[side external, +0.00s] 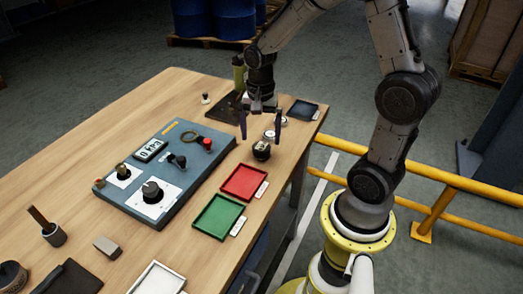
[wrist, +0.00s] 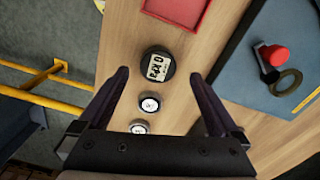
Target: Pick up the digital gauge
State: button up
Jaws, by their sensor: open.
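The digital gauge (wrist: 157,64) is a round black body with a pale display in the wrist view. It stands on the wooden table, and in the side view the gauge (side external: 262,152) is a small dark round thing near the right edge. My gripper (side external: 260,124) is open and empty, pointing down above the table, behind the gauge in the side view. In the wrist view my gripper (wrist: 160,76) has its fingertips spread wide, with the gauge between and just beyond them. I see no contact.
Two small round dials (wrist: 149,103) (wrist: 138,127) stand in a row beside the gauge. A red tray (side external: 244,182) and green tray (side external: 218,216) lie in front. A blue-grey panel (side external: 205,160) with knobs, a red button and a display is to the left. Yellow rails (side external: 420,178) run beyond the table.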

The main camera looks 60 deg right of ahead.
aim_at(261, 146)
jog(key=shift+s+f, duration=0.15)
jog(key=shift+f, duration=1.8)
jog(key=shift+r, duration=0.1)
grip_shut()
